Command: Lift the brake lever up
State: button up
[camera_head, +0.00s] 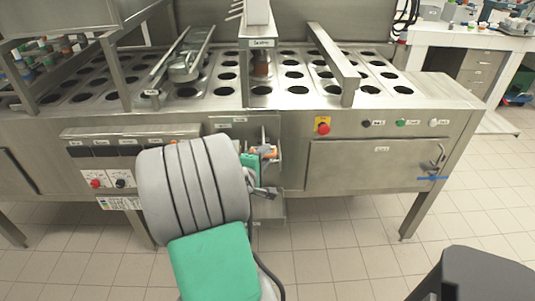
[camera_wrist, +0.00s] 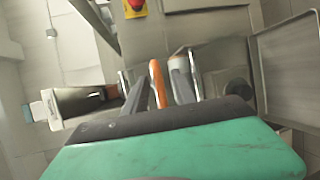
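An orange lever handle (camera_wrist: 157,84) stands close in front of my gripper in the wrist view. I take it for the brake lever, but I see no readable label on it. An orange part (camera_head: 267,151) also shows in the recess of the steel machine in the head view. My gripper (camera_wrist: 161,88) has its dark fingers apart, with the orange handle between or just beyond them. A gap shows to the right of the handle; I cannot tell whether anything touches. In the head view my gripper (camera_head: 265,191) is small and partly hidden by my arm.
The steel machine (camera_head: 350,128) has a red emergency button (camera_head: 323,126) right of the recess and a closed panel (camera_head: 370,165) below it. Control switches (camera_head: 107,181) sit left of my arm. Metal walls border the recess closely. Tiled floor lies in front.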

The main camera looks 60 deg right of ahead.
aim_at(263, 141)
jog(key=x, duration=0.3)
jog(key=shift+c, duration=0.3)
jog(key=shift+f, duration=0.1)
jog(key=c, duration=0.6)
jog(key=shift+f, duration=0.1)
grip_shut()
